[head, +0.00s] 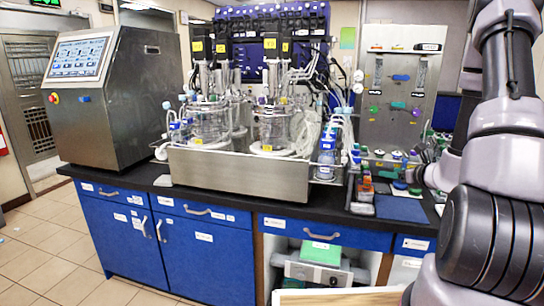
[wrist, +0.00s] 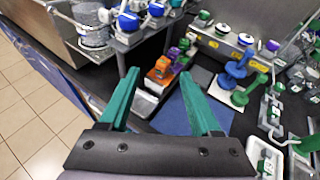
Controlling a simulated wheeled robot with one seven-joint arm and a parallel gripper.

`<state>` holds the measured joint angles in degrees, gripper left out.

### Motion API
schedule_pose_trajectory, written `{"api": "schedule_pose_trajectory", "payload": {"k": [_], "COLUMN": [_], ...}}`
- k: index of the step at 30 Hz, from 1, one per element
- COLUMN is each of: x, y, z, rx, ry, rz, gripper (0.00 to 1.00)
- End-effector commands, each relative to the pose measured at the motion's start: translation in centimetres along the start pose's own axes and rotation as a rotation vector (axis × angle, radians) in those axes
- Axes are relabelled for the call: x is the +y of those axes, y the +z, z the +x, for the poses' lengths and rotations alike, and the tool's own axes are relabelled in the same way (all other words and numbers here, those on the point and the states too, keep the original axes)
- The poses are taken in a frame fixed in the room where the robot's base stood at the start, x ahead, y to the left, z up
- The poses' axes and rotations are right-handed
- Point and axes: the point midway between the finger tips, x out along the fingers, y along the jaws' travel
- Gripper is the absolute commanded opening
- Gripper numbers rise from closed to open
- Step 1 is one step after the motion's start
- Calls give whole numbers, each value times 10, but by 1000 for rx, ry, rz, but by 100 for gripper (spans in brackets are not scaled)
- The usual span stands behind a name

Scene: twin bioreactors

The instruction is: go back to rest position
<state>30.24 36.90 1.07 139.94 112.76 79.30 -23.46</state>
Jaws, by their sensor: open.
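My gripper (wrist: 160,95) shows in the wrist view, with its two teal fingers spread apart and nothing between them. It hangs above the front edge of the dark bench, over a blue mat (wrist: 180,118). In the head view my arm fills the right side, and the gripper itself cannot be made out there. The blue mat also shows in the head view (head: 402,209), just left of my arm.
Twin glass bioreactors (head: 208,122) stand behind a steel housing (head: 240,174) on the bench. A control console (head: 110,95) is at left. Small orange and green blocks (wrist: 160,68) and blue and green clamps (wrist: 236,72) lie near the fingers. Tiled floor is clear at left.

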Motion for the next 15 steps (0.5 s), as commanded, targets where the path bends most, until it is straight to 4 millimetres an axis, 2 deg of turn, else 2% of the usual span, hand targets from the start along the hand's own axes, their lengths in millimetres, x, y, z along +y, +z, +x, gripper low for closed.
{"api": "schedule_pose_trajectory", "payload": {"k": [8,11,15], "x": [54,83,137], "y": [61,87,126], "z": [-8,-18,-46], "rx": [-55,-75,-101], "ry": [197,295,472], "rz": [-178,-280,-493], "gripper": [64,64,64]}}
